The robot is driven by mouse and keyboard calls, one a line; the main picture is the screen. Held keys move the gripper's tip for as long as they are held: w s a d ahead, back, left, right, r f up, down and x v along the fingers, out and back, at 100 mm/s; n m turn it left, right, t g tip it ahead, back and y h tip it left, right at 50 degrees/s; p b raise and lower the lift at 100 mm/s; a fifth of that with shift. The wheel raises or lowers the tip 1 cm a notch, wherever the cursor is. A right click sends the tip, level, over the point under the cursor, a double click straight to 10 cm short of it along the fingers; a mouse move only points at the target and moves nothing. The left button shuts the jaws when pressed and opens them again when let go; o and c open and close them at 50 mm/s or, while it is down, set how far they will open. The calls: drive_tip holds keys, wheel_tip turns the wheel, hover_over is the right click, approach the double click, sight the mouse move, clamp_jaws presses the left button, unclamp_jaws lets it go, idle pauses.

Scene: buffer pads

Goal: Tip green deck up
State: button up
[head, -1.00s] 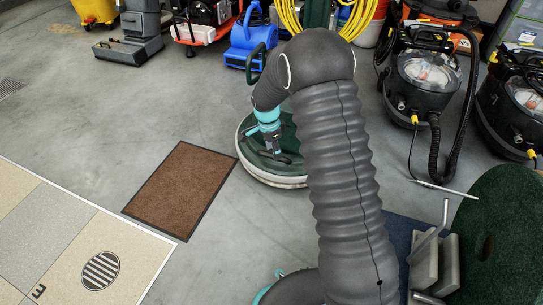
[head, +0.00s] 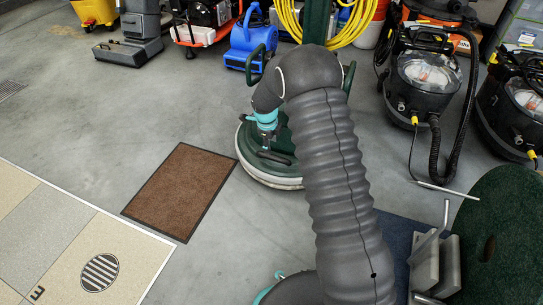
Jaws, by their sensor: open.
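The green deck (head: 253,143) is the round, low body of a floor buffer, with a pale rim around its base. It sits flat on the floor near the middle of the head view. My arm covers its right part. My gripper (head: 274,157) is over the deck's top, pointing down. It is open, but its fingers are small and dark against the deck. I cannot tell whether they touch it. A dark green upright handle (head: 317,20) rises behind my arm.
A brown mat (head: 180,190) lies left of the deck. Black vacuums (head: 425,85) stand at right, near a large green round pad (head: 505,235) and a grey metal bracket (head: 425,265). A blue blower (head: 250,52) stands behind.

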sight(272, 156)
drive_tip(key=f, duration=0.2)
drive_tip(key=w+f, duration=0.1)
drive_tip(key=f, duration=0.5)
drive_tip(key=shift+w+d+f+b, duration=0.2)
drive_tip(key=shift+w+d+b, duration=0.05)
drive_tip(key=shift+d+b, duration=0.15)
clamp_jaws()
